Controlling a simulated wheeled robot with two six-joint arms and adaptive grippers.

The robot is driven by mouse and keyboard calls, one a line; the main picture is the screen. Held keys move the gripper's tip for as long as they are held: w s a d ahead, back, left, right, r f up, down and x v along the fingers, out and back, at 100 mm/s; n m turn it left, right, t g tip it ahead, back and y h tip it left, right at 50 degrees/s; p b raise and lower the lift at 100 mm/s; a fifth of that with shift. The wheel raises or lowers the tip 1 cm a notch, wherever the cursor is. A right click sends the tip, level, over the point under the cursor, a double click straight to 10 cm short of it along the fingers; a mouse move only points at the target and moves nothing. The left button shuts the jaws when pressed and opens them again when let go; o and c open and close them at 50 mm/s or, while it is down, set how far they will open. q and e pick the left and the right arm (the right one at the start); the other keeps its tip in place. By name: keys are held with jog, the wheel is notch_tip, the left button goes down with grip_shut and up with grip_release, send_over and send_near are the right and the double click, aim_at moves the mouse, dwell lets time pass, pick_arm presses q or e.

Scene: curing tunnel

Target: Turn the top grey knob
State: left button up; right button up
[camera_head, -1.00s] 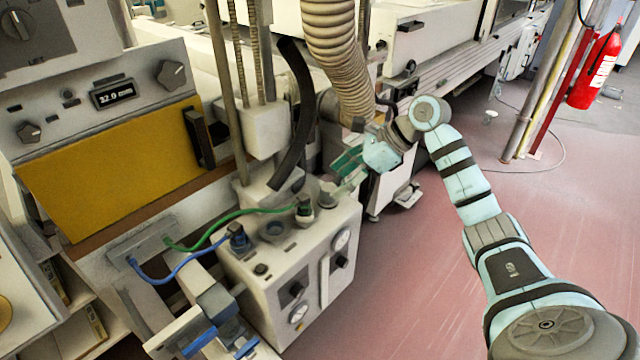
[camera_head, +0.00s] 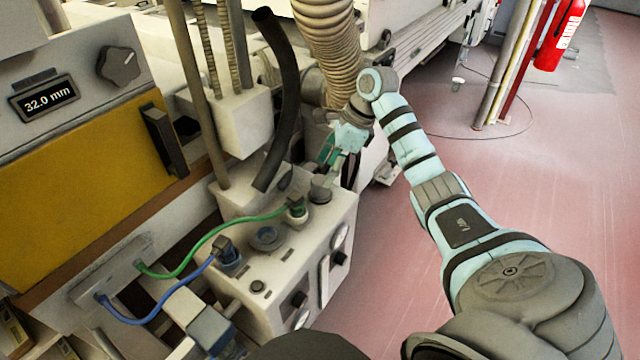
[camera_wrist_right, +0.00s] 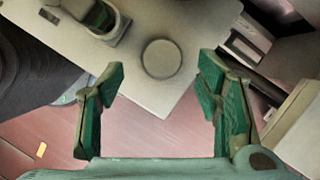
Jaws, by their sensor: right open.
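A round grey knob (camera_head: 320,191) stands on the top face of a beige control box (camera_head: 262,295), near its far right corner. My right gripper (camera_head: 330,168) is just above it, with green fingers pointing down. In the right wrist view the knob's round top (camera_wrist_right: 161,58) shows between the two spread fingers (camera_wrist_right: 163,72), with a gap on each side. The fingers are open and empty, and I see no contact. How far above the knob they are is hard to tell. My left gripper is not in view.
A green hose (camera_head: 205,238) and a blue hose (camera_head: 160,312) plug into fittings on the box top, left of the knob. A black hose (camera_head: 284,110) and a ribbed duct (camera_head: 330,45) rise behind. Another knob (camera_head: 118,64) is on the left panel. Red floor at right is open.

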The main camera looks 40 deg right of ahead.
aim_at(320, 180)
jog(key=x, duration=0.5)
jog(key=shift+w+f, duration=0.15)
jog(key=shift+f, duration=0.1)
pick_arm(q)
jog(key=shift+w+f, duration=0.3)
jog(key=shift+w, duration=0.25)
pick_arm(e)
jog(key=c, duration=1.2)
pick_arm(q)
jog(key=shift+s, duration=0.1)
pick_arm(e)
jog(key=shift+o, duration=0.2)
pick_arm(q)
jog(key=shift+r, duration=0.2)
pick_arm(e)
jog(key=shift+r, duration=0.1)
